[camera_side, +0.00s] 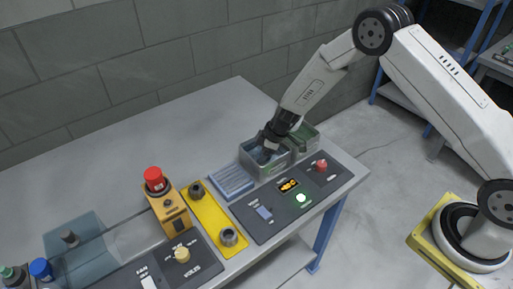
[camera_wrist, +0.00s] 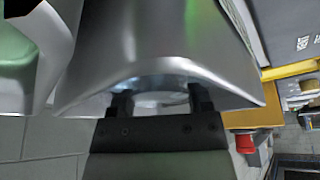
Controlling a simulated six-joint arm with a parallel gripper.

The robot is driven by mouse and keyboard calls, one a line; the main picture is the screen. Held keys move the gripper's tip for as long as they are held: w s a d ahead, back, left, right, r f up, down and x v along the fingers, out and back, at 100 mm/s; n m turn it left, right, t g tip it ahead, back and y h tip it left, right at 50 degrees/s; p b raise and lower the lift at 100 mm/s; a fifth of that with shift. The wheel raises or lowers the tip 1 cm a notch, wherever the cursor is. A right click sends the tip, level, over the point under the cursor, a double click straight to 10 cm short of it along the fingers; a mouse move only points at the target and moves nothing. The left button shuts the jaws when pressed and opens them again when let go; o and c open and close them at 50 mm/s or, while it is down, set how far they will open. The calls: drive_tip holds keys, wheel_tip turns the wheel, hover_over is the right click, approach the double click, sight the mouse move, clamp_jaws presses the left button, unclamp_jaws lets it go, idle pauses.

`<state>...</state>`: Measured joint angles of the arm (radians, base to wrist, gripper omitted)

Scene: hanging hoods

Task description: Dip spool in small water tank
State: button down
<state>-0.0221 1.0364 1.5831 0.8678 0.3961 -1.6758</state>
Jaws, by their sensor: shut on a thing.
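My gripper (camera_side: 267,151) reaches down into a grey metal tank (camera_side: 270,169) with bluish water, near the right end of the bench. In the wrist view my gripper (camera_wrist: 160,98) is shut on a pale, shiny round thing, which I take as the spool (camera_wrist: 158,99); only part of it shows between the fingers. The silvery tank wall (camera_wrist: 150,40) surrounds the fingertips in that view. In the side view the spool is hidden by the gripper and the tank rim, so its depth in the water cannot be told.
A second tank with green contents (camera_side: 307,139) stands close on the right. A ribbed blue tray (camera_side: 232,181) lies left of the tanks. A control panel (camera_side: 270,228) is in front. A yellow plate (camera_side: 213,217) holds two dark round parts, beside an orange box (camera_side: 169,213) with a red button.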

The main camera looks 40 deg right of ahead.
drive_tip(key=shift+r, duration=0.2)
drive_tip(key=shift+r, duration=4.05)
drive_tip(key=shift+a, duration=0.1)
